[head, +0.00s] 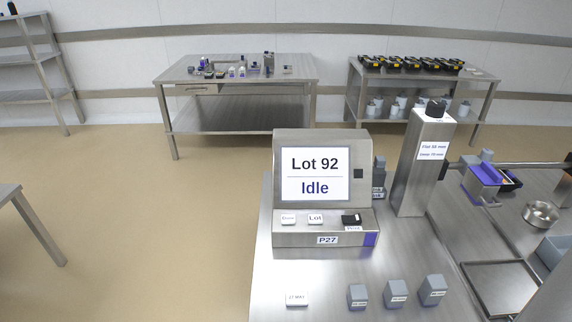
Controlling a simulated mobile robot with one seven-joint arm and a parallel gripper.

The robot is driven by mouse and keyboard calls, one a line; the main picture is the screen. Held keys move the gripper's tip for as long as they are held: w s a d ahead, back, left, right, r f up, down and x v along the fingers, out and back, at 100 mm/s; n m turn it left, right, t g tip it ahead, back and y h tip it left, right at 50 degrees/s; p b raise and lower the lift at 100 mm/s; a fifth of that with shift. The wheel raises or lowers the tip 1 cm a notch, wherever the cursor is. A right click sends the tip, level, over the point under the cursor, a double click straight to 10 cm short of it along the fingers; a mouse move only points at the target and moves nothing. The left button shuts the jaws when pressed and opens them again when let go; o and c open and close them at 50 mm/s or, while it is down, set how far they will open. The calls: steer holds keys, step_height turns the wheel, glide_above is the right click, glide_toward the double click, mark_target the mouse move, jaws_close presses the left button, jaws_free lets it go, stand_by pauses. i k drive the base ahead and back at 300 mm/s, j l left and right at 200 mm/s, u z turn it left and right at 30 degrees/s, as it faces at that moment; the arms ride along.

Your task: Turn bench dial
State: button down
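A black knob (436,107), which looks like the dial, sits on top of a steel post (418,175) on the bench (330,285). The post's label reads about flat 50 mm and deep, with a second figure too small to read surely. Which way the knob points cannot be told. A steel console (308,139) stands left of the post. Its screen (315,174) reads "Lot 92" and "Idle". My gripper is not in view.
Several grey blocks (396,294) stand along the bench front. A purple-topped fixture (486,174), a round steel bowl (541,214) and a shallow steel tray (500,288) are at right. Back tables (235,68) hold small items. The floor (160,230) at left is clear.

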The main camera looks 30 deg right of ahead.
mark_target(434, 109)
steer(key=z, duration=2.1)
steer(key=i+l, duration=0.15)
steer(key=l, duration=0.2)
steer(key=i+l, duration=0.1)
steer(key=l, duration=0.2)
steer(key=i+l, duration=0.45)
steer(key=i, duration=0.25)
